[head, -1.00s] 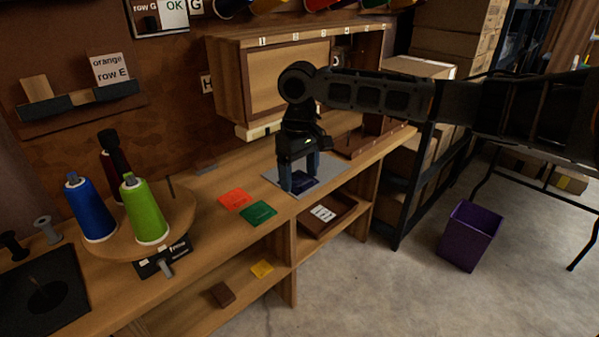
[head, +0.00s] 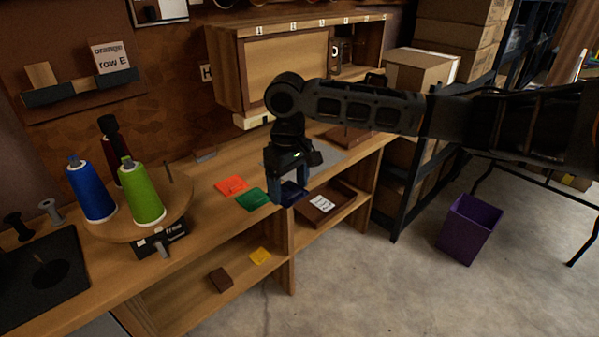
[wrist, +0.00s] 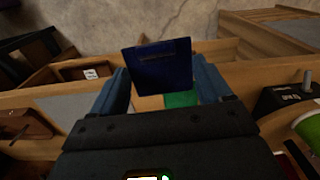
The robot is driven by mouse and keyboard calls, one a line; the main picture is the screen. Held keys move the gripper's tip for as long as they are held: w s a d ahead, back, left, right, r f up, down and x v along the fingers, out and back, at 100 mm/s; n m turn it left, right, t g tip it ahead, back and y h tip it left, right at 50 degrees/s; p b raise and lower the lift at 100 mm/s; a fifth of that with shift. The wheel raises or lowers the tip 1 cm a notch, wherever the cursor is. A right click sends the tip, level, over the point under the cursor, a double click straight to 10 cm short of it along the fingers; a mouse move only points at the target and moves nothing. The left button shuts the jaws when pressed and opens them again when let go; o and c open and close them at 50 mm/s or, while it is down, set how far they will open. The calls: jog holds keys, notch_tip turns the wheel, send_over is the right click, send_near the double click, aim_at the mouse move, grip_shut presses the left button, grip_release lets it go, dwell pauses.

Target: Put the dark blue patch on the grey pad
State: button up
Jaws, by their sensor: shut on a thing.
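My gripper (head: 289,191) is shut on the dark blue patch (head: 293,194), which also shows between the fingers in the wrist view (wrist: 160,64). The patch appears raised, near the bench's front edge, just right of the green patch (head: 252,199). The grey pad (head: 327,154) lies on the bench behind and to the right of my gripper, partly hidden by it. In the wrist view the pad (wrist: 65,108) is to the left, bare where it shows, and the patch is clear of it.
An orange-red patch (head: 231,185) lies left of the green one. A round stand with thread cones (head: 142,193) is farther left. A brown tray (head: 322,207) with a white label sits below the bench front. A wooden cabinet (head: 285,68) stands behind.

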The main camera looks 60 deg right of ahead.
jog(key=w+a+f+n, duration=0.1)
jog(key=a+f, duration=0.3)
jog(key=a, duration=0.4)
jog(key=w+a+f, duration=0.3)
jog(key=a+f, duration=0.2)
jog(key=a, duration=0.4)
jog(key=w+a+f+n, duration=0.1)
jog(key=w+a+f, duration=0.2)
jog(key=a, duration=0.6)
jog(key=shift+a+f+n, duration=0.2)
jog(key=shift+f+n, duration=0.1)
jog(key=shift+f, duration=0.5)
